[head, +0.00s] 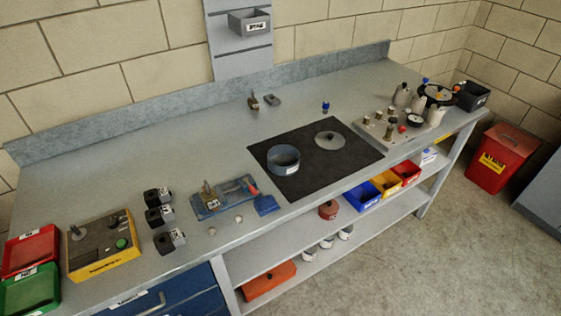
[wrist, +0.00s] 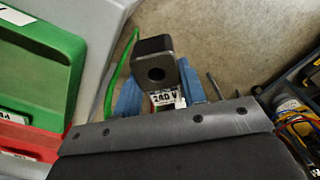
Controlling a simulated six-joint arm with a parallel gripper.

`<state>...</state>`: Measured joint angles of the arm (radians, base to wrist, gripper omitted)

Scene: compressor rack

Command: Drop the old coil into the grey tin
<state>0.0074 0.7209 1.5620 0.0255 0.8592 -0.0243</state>
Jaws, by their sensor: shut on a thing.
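In the wrist view a black block-shaped coil (wrist: 153,48) with a round hole and a white label reading "240 V" is between the blue fingers of my gripper (wrist: 161,97). My gripper is shut on it, and bare floor shows behind it. My gripper is not in the head view. A round, open, grey-blue tin (head: 284,160) stands on the black mat (head: 330,168) in the head view.
Several black coils (head: 160,215) stand in a row on the bench beside a yellow tester (head: 104,250). A blue fixture (head: 215,205) holds a brass-coloured part. A green tray (wrist: 35,75) and a red tray (wrist: 30,138) are at left. A container with wires (wrist: 298,118) is at right.

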